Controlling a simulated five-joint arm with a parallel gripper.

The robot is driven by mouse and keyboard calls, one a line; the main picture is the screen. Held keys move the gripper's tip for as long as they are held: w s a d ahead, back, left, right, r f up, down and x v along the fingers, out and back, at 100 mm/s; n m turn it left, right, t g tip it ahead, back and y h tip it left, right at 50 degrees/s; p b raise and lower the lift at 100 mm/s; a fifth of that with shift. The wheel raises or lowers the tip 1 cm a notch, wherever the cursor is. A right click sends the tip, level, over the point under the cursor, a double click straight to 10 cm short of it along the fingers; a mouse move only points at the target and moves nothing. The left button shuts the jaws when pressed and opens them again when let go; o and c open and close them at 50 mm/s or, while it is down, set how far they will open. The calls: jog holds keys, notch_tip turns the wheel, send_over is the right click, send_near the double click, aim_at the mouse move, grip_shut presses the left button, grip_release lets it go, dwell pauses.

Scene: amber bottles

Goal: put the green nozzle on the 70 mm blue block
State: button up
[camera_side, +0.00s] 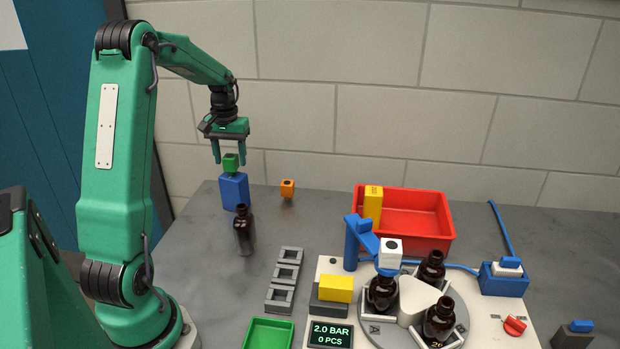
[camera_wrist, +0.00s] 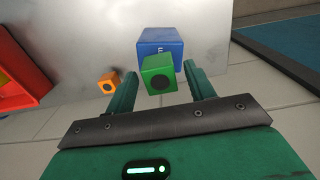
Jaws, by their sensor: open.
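The green nozzle (camera_side: 230,165) appears to stand upright on top of the blue block (camera_side: 234,192) at the back left of the table. In the wrist view the green nozzle (camera_wrist: 155,66) shows its dark round hole, with the blue block (camera_wrist: 160,42) behind it. My gripper (camera_side: 229,160) is open, pointing down, with its fingertips on either side of the nozzle at about its height. In the wrist view my gripper (camera_wrist: 162,78) shows a gap between the nozzle and each finger. The contact between nozzle and block is partly hidden there.
A dark bottle (camera_side: 244,232) stands just in front of the block. An orange nozzle (camera_side: 287,189) stands to its right. A red bin (camera_side: 440,239) holds a yellow block (camera_side: 373,203). A turntable with several bottles stands front right. Grey holders (camera_side: 284,272) lie mid-table.

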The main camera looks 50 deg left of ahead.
aim_at(231, 157)
notch_tip(231, 157, up, 11)
dwell(0.5)
jog(key=shift+r, duration=0.1)
dwell(0.4)
jog(key=s+d+r+m+t+y, duration=0.1)
jog(key=d+r+m, duration=0.1)
jog(key=d, duration=0.8)
jog(key=s+d+r+m+t, duration=0.1)
jog(key=d+r+m+t, duration=0.1)
jog(key=d, duration=0.8)
jog(key=s+d+f+m+t+h, duration=0.1)
jog(key=s+d+f+m, duration=0.3)
jog(key=s+d, duration=0.5)
jog(key=shift+s+d+f+m+t, duration=0.25)
jog(key=shift+d+f+m+t, duration=0.4)
jog(key=shift+d, duration=1.1)
jog(key=shift+r, duration=0.25)
